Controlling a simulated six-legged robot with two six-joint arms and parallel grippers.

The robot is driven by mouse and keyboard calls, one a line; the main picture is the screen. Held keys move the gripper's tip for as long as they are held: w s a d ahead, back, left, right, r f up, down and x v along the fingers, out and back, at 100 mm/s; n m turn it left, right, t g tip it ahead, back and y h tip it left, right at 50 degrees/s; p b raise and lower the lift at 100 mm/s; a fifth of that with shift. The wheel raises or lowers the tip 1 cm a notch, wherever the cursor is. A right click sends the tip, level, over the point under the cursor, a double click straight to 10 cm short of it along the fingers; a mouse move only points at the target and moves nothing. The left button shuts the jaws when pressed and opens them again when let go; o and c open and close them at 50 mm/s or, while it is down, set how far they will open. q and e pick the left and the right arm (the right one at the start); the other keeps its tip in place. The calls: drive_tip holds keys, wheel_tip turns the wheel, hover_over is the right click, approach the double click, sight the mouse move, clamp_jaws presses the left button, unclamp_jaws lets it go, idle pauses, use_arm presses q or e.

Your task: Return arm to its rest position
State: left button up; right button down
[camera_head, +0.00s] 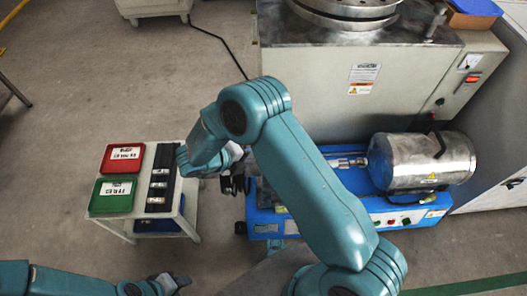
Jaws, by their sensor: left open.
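My left arm comes in low from the left edge. Its gripper (176,283) is at the bottom of the view, open, with nothing seen between its fingers, over bare floor. My right arm rises from the bottom right, bends at its elbow high in the middle, and folds down to the left. Its wrist end is beside the small white table (190,212). My right gripper (234,184) is partly hidden by my own arm, and its jaw opening cannot be made out.
The table carries a red tray (122,157), a green tray (112,195) and a black holder (161,178) with several pale pieces. A blue machine (265,215) with a metal drum (422,160) and a large grey machine (330,75) stand right. Floor is clear at left.

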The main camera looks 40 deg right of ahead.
drive_tip(key=s+a+f+m+y, duration=0.5)
drive_tip(key=s+a+m+y, duration=0.3)
drive_tip(key=m, duration=0.7)
drive_tip(key=s+a+f+m+y, duration=0.6)
drive_tip(key=s+m, duration=0.4)
drive_tip(key=m, duration=0.6)
wheel_tip(320, 180, up, 25)
drive_tip(key=d+m+t+p, duration=0.1)
drive_tip(key=m+p, duration=0.5)
drive_tip(key=p, duration=1.7)
drive_tip(key=shift+w+d+f+y+p, duration=0.2)
drive_tip(key=shift+w+d+y+p, duration=0.1)
drive_tip(key=shift+w+y+p, duration=0.1)
